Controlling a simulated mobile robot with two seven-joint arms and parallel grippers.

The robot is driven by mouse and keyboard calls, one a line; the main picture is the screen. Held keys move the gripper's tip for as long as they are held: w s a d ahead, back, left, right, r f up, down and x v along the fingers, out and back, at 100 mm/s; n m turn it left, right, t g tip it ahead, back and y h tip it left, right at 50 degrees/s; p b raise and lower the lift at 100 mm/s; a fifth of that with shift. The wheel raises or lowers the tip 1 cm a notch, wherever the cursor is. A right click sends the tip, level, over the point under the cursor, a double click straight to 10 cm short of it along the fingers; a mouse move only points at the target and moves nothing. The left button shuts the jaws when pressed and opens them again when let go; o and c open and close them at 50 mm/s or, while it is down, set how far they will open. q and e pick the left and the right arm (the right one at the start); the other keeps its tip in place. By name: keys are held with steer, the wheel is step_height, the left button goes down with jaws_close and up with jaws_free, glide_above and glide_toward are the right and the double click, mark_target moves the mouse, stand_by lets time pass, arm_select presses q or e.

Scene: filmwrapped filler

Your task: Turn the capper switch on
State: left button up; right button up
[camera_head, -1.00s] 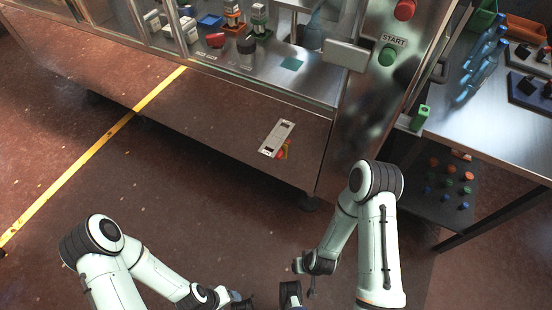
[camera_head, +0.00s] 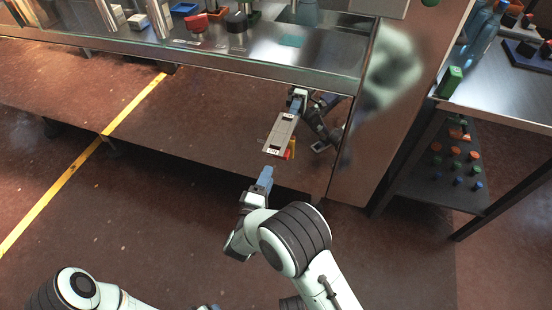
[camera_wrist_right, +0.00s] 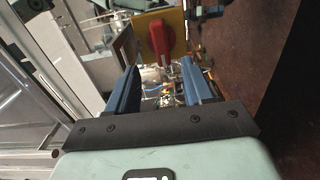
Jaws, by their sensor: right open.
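The capper switch is a red knob on a yellow plate, on the lower steel panel of the machine. In the head view the switch (camera_head: 289,152) is small and partly hidden behind a pale label plate (camera_head: 280,134). My right gripper (camera_head: 265,176) is just below and left of it, apart from it. In the right wrist view the red knob (camera_wrist_right: 159,40) is just beyond the open, empty blue fingers of my right gripper (camera_wrist_right: 160,70), roughly centred between them. My left arm is at the bottom left; only a sliver of its gripper (camera_head: 208,306) shows at the bottom edge.
The steel panel (camera_head: 215,110) mirrors my right arm above the switch. A steel table (camera_head: 510,100) with bottles and a green block stands at the right, with a dark lower shelf (camera_head: 480,185) of coloured caps. The floor (camera_head: 150,220) in front is clear, with a yellow line.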

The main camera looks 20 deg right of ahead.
arm_select(q)
steer(key=shift+s+a+f+b, duration=0.25)
steer(key=shift+f+b, duration=0.1)
steer(key=shift+f, duration=0.25)
steer(key=shift+s+a+f+b, duration=0.2)
steer(key=shift+f+b, duration=0.15)
steer(key=shift+f, duration=0.3)
steer(key=shift+s+a+f+b, duration=0.15)
steer(key=shift+a+f+b, duration=0.15)
steer(key=shift+f, duration=0.3)
arm_select(e)
steer(key=x, duration=0.9)
steer(key=shift+w, duration=0.1)
jaws_close()
